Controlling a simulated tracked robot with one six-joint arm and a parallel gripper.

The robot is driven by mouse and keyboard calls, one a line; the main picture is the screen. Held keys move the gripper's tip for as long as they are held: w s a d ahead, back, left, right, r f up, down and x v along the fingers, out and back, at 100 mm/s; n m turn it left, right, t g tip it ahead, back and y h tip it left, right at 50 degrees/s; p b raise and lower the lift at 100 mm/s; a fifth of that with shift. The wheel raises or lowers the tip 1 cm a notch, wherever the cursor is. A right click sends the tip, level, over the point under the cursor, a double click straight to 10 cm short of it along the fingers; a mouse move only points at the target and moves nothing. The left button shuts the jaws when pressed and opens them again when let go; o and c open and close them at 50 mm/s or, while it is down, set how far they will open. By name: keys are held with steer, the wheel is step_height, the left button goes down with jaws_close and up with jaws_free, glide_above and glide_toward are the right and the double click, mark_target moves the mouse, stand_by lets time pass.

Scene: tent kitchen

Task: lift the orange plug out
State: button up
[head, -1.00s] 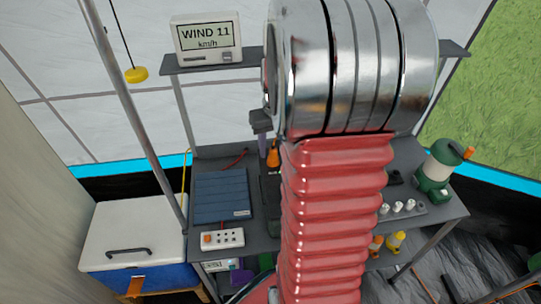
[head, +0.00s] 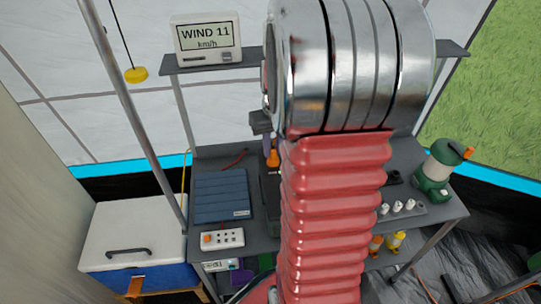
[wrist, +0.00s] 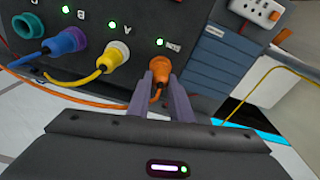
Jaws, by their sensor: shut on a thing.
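The orange plug (wrist: 164,68) is against the black panel (wrist: 130,18) in the wrist view, at the right end of a row of plugs. An orange cable runs from it to the left, under the other plugs. My gripper (wrist: 164,83) is shut on the orange plug, with one grey finger on each side. In the head view the orange plug (head: 273,159) shows just below my gripper (head: 267,145), left of my red arm. The seat of the plug in its socket is partly hidden, so I cannot tell how deep it sits.
A yellow plug (wrist: 115,54) and a blue plug (wrist: 62,43) sit left of it, beside a teal socket (wrist: 27,25). A blue ribbed panel (head: 221,196) and a white power strip (head: 222,239) lie on the table. A lantern (head: 440,168) stands at the right.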

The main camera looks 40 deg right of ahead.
jaws_close()
step_height(320, 180, up, 10)
steer(key=shift+r, duration=0.1)
stand_by(0.5)
